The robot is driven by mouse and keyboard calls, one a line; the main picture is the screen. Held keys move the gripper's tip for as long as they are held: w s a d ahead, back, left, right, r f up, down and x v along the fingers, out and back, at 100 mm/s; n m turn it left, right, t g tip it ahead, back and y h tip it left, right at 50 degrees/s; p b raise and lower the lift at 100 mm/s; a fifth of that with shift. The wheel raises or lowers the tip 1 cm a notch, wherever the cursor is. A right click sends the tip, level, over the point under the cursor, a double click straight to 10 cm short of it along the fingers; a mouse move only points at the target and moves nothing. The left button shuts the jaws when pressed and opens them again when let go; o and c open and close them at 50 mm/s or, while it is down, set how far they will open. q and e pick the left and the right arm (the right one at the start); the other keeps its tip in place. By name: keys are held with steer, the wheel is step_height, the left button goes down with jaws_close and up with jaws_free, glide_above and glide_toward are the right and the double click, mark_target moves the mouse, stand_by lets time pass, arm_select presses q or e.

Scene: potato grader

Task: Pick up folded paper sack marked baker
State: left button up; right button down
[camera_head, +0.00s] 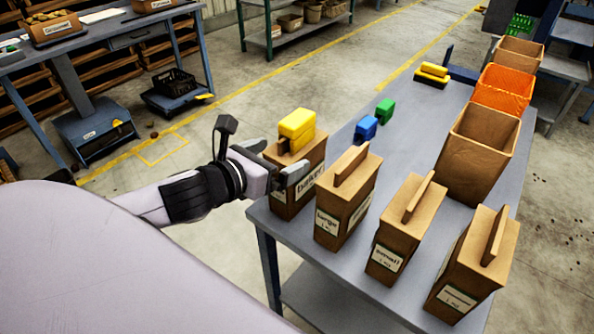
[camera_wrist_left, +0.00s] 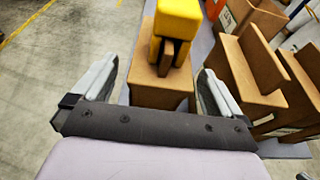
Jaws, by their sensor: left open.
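The folded paper sack marked baker (camera_head: 316,160) stands upright at the near left corner of the blue-grey table, with a yellow block (camera_head: 297,127) on its folded top. My left gripper (camera_head: 293,172) is open at the sack's left side in the head view, its fingers partly covering the sack's front. In the left wrist view the sack (camera_wrist_left: 160,97) shows ahead, between the lines of the two open fingers (camera_wrist_left: 152,90). The yellow block (camera_wrist_left: 178,25) sits over its top fold. I cannot tell whether a finger touches the sack. My right gripper is not in view.
Similar folded sacks stand to the right: one marked large (camera_head: 335,215), one marked small (camera_head: 395,240) and another (camera_head: 470,270). Blue (camera_head: 366,128) and green (camera_head: 385,110) blocks lie on the table (camera_head: 425,125).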

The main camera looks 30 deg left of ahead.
mark_target(287, 152)
arm_select(q)
steer(key=shift+x, duration=2.35)
steer(key=shift+d, duration=0.15)
steer(key=c, duration=1.8)
steer(key=shift+r, duration=0.2)
jaws_close()
steer(key=shift+r, duration=0.1)
